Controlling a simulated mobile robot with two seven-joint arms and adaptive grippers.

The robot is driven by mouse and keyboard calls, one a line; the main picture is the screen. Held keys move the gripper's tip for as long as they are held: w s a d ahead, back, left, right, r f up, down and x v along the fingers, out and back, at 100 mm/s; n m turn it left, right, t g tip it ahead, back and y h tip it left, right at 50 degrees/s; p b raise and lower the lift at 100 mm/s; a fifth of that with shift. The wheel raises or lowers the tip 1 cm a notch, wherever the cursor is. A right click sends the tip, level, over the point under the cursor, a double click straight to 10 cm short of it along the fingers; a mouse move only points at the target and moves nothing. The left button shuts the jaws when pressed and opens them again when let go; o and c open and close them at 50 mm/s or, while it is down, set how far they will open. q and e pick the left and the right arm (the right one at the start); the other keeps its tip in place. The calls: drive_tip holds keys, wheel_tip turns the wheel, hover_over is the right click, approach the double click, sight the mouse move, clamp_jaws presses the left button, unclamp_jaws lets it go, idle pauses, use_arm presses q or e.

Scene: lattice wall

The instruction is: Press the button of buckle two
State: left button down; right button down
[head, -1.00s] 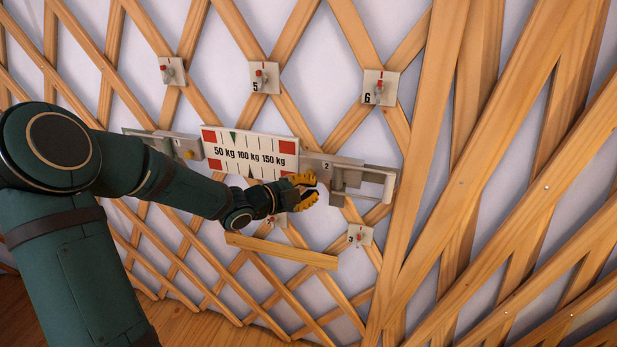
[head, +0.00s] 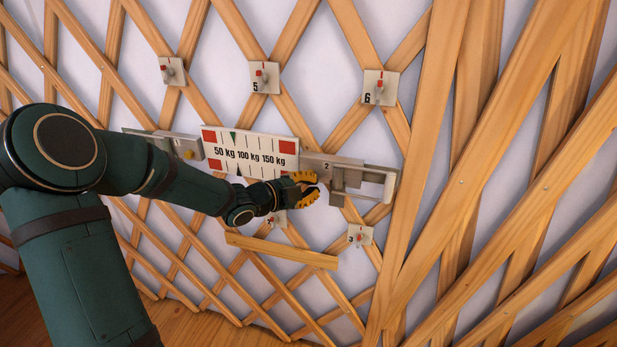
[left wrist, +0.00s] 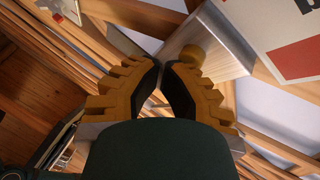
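Buckle two (head: 326,166) is the metal block marked 2, at the right end of the weight scale on the lattice wall. My left gripper (head: 316,188) is just below and in front of it in the head view. In the left wrist view, a round yellow button (left wrist: 192,54) sits on a metal block (left wrist: 216,45), just beyond and to the right of my left fingertips (left wrist: 163,66). The fingertips come together with a narrow gap behind them, holding nothing; contact with the button is not clear. Buckle two's button does not show in the head view. My right gripper is out of view.
The scale plate (head: 250,153) joins buckle two to another buckle (head: 181,147) with a yellow button at left. Numbered switch plates, such as five (head: 264,78), six (head: 379,87) and three (head: 360,235), are on the lattice. A wooden bar (head: 282,250) is below the gripper.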

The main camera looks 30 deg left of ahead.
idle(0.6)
use_arm(q)
drive_tip(key=shift+s+d, duration=0.25)
drive_tip(key=shift+s, duration=0.65)
drive_tip(key=s, duration=0.2)
drive_tip(key=s+d, duration=0.1)
drive_tip(key=s, duration=0.2)
drive_tip(key=shift+d, duration=0.1)
drive_tip(key=shift+w, duration=0.1)
idle(0.5)
